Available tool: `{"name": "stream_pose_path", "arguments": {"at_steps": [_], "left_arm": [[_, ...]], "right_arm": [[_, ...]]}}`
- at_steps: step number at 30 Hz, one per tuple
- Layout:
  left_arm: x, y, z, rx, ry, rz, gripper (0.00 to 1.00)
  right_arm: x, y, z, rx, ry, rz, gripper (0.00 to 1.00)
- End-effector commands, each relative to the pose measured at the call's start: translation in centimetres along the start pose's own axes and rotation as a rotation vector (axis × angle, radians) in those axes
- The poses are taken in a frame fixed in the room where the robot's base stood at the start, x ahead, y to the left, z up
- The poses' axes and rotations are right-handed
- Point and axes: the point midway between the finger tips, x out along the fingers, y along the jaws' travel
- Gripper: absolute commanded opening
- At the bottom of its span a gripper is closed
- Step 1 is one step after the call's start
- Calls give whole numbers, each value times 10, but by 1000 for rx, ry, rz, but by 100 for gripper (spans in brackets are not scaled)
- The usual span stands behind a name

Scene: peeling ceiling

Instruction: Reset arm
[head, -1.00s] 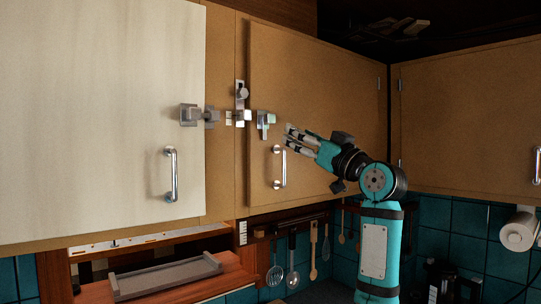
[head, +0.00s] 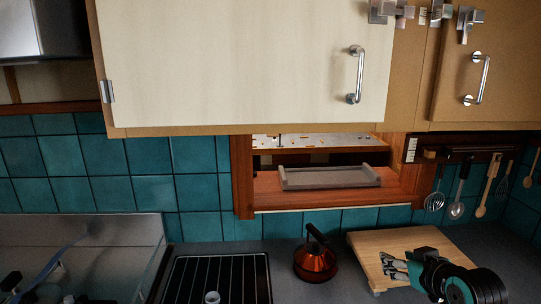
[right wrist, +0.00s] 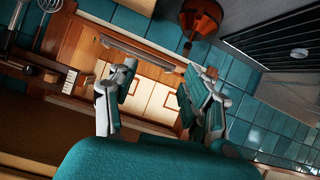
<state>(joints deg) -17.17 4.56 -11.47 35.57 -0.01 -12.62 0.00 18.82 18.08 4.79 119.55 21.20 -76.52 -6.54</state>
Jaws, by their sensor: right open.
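My right gripper (head: 398,268) shows at the lower right of the head view, in front of a wooden board on the counter. Its arm comes in from the bottom right corner. In the right wrist view its two fingers (right wrist: 160,100) are spread apart with nothing between them. Beyond the fingers in that view is the wooden wall opening with the grey tray. My left gripper is not in view.
A cream cabinet door (head: 240,60) and a brown door (head: 490,65) hang above. A grey tray (head: 330,177) sits in the opening. A copper kettle (head: 316,262), wooden board (head: 375,245) and black rack (head: 215,278) occupy the counter. Utensils (head: 460,190) hang at right.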

Motion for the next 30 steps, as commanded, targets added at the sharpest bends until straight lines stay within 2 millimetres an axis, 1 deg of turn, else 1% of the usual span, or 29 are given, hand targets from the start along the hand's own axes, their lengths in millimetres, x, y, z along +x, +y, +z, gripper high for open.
{"name": "stream_pose_path", "arguments": {"at_steps": [1,2,3,5,6,9,12,15,21,26,30], "left_arm": [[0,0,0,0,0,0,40],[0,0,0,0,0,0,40],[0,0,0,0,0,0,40],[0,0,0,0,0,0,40],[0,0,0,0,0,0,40],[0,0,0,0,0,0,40],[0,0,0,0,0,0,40],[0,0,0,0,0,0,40],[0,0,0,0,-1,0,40],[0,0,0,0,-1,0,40],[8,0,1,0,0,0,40]], "right_arm": [[0,-19,39,-3,-71,-14,50],[-2,-29,60,-5,-111,-20,50],[-6,-42,88,-6,-163,-27,50],[-16,-61,128,-5,-241,-38,50],[-24,-73,154,-5,-294,-45,50],[-49,-98,207,1,-405,-57,50],[-72,-116,245,8,-490,-67,50],[-94,-131,273,17,-559,-73,50],[-136,-152,315,34,-677,-82,50],[-171,-166,341,50,-763,-85,50],[-143,-171,373,48,-780,-86,50]]}}
